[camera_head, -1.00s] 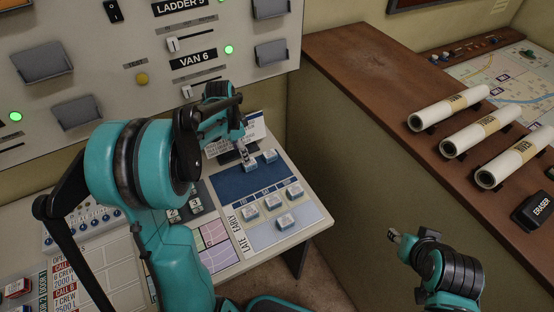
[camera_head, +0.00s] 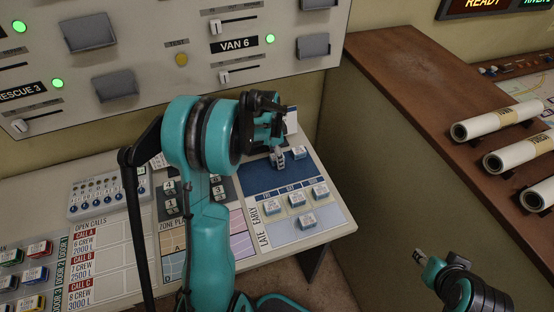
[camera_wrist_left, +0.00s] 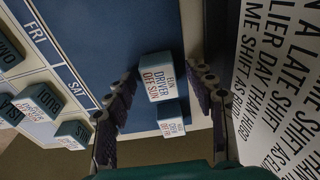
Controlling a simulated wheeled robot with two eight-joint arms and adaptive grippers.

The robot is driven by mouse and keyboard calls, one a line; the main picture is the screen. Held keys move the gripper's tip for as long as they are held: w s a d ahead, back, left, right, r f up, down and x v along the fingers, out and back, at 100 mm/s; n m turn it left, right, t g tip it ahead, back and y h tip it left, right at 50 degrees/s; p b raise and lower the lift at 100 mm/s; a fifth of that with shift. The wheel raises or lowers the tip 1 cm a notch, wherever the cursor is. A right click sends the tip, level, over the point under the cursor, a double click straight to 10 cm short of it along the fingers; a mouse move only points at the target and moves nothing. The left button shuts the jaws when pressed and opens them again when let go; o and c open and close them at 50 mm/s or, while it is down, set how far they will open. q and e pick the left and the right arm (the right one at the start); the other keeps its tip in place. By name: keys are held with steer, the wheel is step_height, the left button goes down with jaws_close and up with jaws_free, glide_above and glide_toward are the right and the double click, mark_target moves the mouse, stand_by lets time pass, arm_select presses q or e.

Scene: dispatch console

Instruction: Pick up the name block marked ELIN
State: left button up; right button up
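The name block marked ELIN (camera_wrist_left: 158,78), reading DRIVER and OFF SUN, lies on the dark blue field of the shift board (camera_head: 262,178). In the left wrist view it sits between the spread fingers of my left gripper (camera_wrist_left: 164,82), with gaps on both sides. My left gripper is open and low over the back of the board; in the head view (camera_head: 278,160) it largely hides the block. A second block (camera_wrist_left: 171,119) lies close beside ELIN. My right gripper (camera_head: 428,258) is at the lower right, away from the blocks; its opening is unclear.
Several other name blocks (camera_head: 307,222) stand on the lighter part of the board. A printed note card (camera_wrist_left: 280,80) stands close beside my left gripper. The upright switch panel (camera_head: 160,30) rises behind. A brown counter with rolled maps (camera_head: 497,121) is at the right.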

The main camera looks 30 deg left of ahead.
arm_select(q)
steer(key=c, duration=1)
steer(key=shift+o, duration=0.2)
